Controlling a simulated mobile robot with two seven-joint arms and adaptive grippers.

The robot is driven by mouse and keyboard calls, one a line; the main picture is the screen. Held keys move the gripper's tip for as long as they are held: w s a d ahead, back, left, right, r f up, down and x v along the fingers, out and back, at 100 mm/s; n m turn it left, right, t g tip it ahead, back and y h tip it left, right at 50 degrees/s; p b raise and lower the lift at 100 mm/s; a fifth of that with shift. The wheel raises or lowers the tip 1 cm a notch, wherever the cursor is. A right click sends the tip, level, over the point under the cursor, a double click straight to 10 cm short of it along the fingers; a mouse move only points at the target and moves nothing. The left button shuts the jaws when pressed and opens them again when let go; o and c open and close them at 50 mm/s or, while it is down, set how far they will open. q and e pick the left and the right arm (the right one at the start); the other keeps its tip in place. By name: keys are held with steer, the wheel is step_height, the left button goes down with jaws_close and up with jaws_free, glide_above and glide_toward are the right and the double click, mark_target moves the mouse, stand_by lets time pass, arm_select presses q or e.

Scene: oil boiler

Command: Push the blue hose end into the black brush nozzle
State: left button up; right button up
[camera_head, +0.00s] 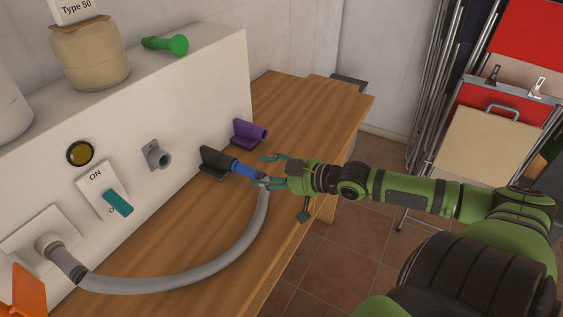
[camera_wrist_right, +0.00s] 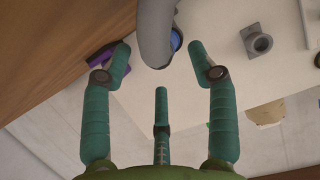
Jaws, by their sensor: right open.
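The blue hose end (camera_head: 246,171) meets the mouth of the black brush nozzle (camera_head: 215,161) in the head view. How deep it sits inside, I cannot tell. The grey hose (camera_head: 225,262) curves from the blue end to the white box's lower left. My right gripper (camera_head: 265,170) is open beside the hose, its teal fingers apart near the blue end. In the right wrist view the gripper (camera_wrist_right: 160,62) has its fingers spread, with the hose bend (camera_wrist_right: 154,35) and a bit of the blue end (camera_wrist_right: 176,40) just beyond them. My left gripper is not in view.
A purple nozzle (camera_head: 250,131) is close behind the black one. A grey nozzle (camera_head: 157,154) and a teal switch (camera_head: 118,203) are on the white box (camera_head: 215,90). The wooden table (camera_head: 290,110) has bare room behind and right. An orange piece (camera_head: 27,291) shows at lower left.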

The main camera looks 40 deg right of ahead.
steer(key=shift+v, duration=2)
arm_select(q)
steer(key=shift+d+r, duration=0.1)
arm_select(e)
steer(key=shift+r, duration=0.1)
